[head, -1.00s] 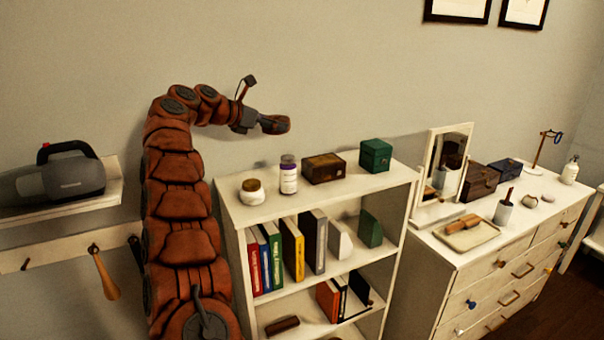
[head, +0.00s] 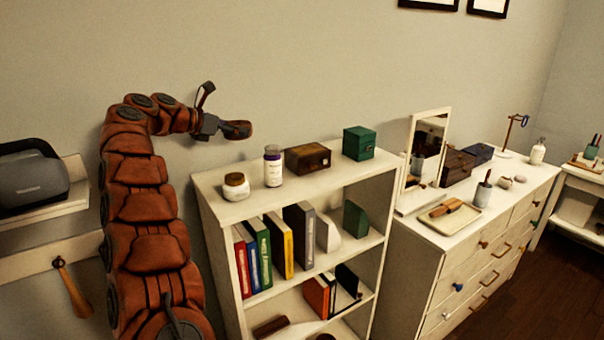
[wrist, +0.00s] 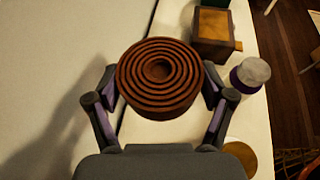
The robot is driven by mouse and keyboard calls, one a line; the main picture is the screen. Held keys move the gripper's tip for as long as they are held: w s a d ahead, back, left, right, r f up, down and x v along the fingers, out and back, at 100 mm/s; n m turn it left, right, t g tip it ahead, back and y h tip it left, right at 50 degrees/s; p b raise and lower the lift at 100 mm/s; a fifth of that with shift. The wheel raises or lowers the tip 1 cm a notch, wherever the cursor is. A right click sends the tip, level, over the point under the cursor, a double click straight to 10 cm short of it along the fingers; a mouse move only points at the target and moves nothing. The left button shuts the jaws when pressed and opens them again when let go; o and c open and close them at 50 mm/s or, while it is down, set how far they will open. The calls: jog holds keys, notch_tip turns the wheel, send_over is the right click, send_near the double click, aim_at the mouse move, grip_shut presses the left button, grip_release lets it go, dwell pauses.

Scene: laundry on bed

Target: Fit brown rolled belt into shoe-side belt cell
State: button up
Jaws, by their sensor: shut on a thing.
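The brown rolled belt (wrist: 159,79) is a spiral coil held between the two fingers of my gripper (wrist: 160,95) in the wrist view. In the head view my gripper (head: 222,128) is raised above the bookshelf top near the wall, shut on the belt (head: 237,130), which shows edge-on at its tip. The belt is clear of the shelf. I cannot make out the shoe-side belt cell in either view.
Below stands a white bookshelf (head: 206,188) with a lidded jar (head: 236,187), a purple-labelled bottle (head: 273,167), a brown box (head: 307,158) and a green box (head: 358,143) on top. A white dresser (head: 410,262) with a mirror (head: 428,150) stands to the right.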

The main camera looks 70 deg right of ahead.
jog(key=shift+f+p, duration=0.7)
jog(key=shift+f, duration=4.95)
jog(key=shift+f+b, duration=0.25)
jog(key=shift+b, duration=0.1)
jog(key=o, duration=1.1)
jog(key=shift+o, duration=0.2)
jog(key=shift+r, duration=0.15)
